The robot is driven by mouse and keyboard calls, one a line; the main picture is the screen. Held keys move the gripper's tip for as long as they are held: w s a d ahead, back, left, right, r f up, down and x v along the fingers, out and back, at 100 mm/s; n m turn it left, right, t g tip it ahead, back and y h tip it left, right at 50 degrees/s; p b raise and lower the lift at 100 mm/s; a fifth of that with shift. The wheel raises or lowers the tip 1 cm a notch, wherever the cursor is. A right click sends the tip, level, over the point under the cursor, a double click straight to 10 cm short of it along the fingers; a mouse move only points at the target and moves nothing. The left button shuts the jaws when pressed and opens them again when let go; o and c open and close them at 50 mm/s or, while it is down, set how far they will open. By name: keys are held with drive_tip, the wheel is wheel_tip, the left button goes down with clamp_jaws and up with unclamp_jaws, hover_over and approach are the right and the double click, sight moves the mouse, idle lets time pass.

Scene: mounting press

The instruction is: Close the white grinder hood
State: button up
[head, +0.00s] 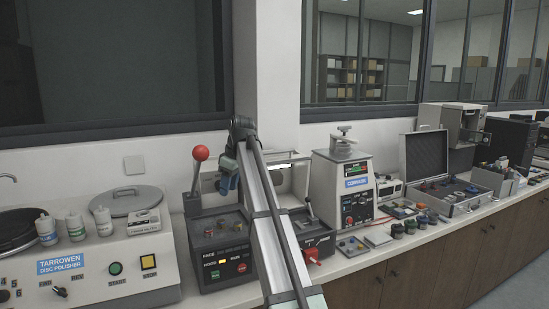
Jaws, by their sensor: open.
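The white grinder hood (291,181) stands raised at the back of a dark grinder (221,247) on the counter. My arm crosses in front and hides its middle; parts show on both sides. My gripper (226,187) hangs at the far end of my arm, to the left of the arm link, in front of the hood's left part and above the grinder. It is small and partly covered, but open, with nothing seen in it. I cannot tell whether it touches the hood.
A red-knobbed lever (199,154) stands close left of my gripper. A disc polisher (90,266) with bottles lies left. A white press (345,188) stands right, followed by small jars and an open case (443,196). The wall pillar is close behind.

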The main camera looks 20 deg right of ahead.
drive_tip(key=w+d+r+n, duration=0.1)
drive_tip(key=w+d+r, duration=0.1)
drive_tip(key=d+r, duration=0.1)
drive_tip(key=w+d+r+n, duration=0.2)
drive_tip(key=w+d+r, duration=0.1)
drive_tip(key=d, duration=0.2)
drive_tip(key=w+d+r+n+h, duration=0.1)
drive_tip(key=w+d+r, duration=0.2)
drive_tip(key=d+r, duration=0.1)
drive_tip(key=shift+t, duration=0.3)
drive_tip(key=w+d+r+n+h, duration=0.1)
drive_tip(key=w+d+r+n, duration=0.15)
drive_tip(key=d+r, duration=0.3)
drive_tip(key=w+d+r+n, duration=0.1)
drive_tip(key=d+r+n, duration=0.2)
drive_tip(key=d+r, duration=0.3)
hover_over(278, 161)
drive_tip(key=s+x, duration=0.1)
drive_tip(key=x, duration=0.3)
drive_tip(key=s+x, duration=0.1)
drive_tip(key=x, duration=0.4)
drive_tip(key=s+x, duration=0.1)
drive_tip(key=x, duration=0.4)
drive_tip(key=shift+s+d+f, duration=0.1)
drive_tip(key=shift+f, duration=0.45)
drive_tip(key=shift+c, duration=0.2)
clamp_jaws()
